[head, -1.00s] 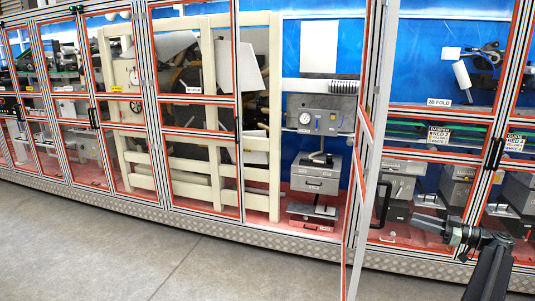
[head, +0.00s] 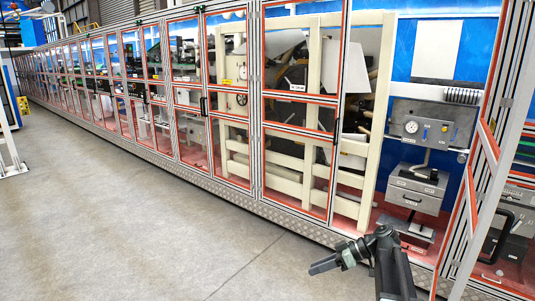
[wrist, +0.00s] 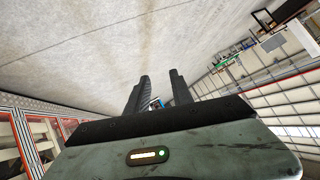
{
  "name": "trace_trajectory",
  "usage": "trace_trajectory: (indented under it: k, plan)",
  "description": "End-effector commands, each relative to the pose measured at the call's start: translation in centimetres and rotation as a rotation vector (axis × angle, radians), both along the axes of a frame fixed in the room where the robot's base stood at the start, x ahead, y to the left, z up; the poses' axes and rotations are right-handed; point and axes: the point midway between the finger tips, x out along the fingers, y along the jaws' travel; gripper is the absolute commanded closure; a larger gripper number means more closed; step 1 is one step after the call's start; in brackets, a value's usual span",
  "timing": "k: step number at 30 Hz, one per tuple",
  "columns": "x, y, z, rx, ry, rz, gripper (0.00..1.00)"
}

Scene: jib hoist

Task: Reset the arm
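My arm (head: 390,265) stands in the lower right of the head view, in front of the machine line. My gripper (head: 325,263) is at its end, pointing left and held over the concrete floor. In the wrist view the two dark fingers of my gripper (wrist: 161,88) stand apart with a gap between them. Nothing is clearly held in the gap; a small bluish patch low between the fingers is too small to make out.
A long row of framed glass cabinets (head: 300,110) runs from the right to the far left. A cabinet door (head: 480,180) stands open at the right, by a grey unit with a gauge (head: 422,125). The concrete floor (head: 130,220) at the left is clear.

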Motion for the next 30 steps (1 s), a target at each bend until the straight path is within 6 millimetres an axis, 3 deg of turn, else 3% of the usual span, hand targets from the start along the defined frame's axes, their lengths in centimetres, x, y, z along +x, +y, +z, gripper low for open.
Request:
trace_trajectory:
  k: [1,3,6,8,10,12,15,18,23,30]
  plan:
    - [-1.8,3.3,-1.3,-0.059,0.056,0.019,0.72]
    - [-3.8,6.4,-3.2,-0.158,0.144,0.019,0.72]
    - [-7.2,9.7,-5.9,-0.327,0.264,-0.023,0.72]
    - [-9.3,10.4,-7.5,-0.445,0.332,-0.083,0.72]
    - [-11.2,9.9,-8.9,-0.573,0.398,-0.191,0.72]
    - [-12.6,7.6,-9.9,-0.685,0.457,-0.342,0.72]
    - [-13.6,3.8,-10.6,-0.798,0.519,-0.575,0.72]
    - [-13.6,1.4,-10.8,-0.853,0.56,-0.773,0.72]
    - [-13.0,1.2,-10.8,-0.832,0.617,-0.933,0.72]
    - [-13.0,1.3,-10.8,-0.826,0.627,-0.946,0.72]
